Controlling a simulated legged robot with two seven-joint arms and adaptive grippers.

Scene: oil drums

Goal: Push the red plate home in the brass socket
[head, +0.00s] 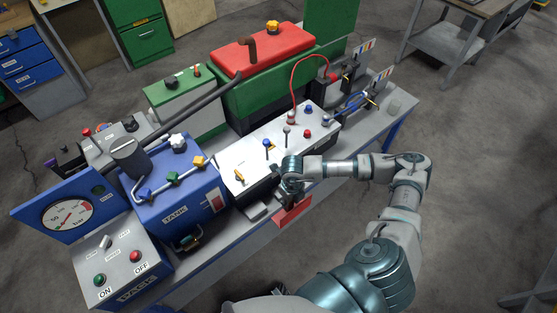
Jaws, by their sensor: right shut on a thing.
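The red plate (292,214) shows as a flat red piece at the front edge of the bench, below the white-topped control box. My right gripper (291,197) is just above it and shut on it; the fingers cover its upper edge. I cannot make out the brass socket for certain; it is hidden or too small here. I cannot tell how the plate sits relative to it. My left gripper is not in view.
The white-topped control box (262,160) with small levers and knobs stands right behind my right gripper. A blue tank (180,192) and a blue ON/OFF box (118,262) stand to the left. A red-topped green machine (262,52) is behind.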

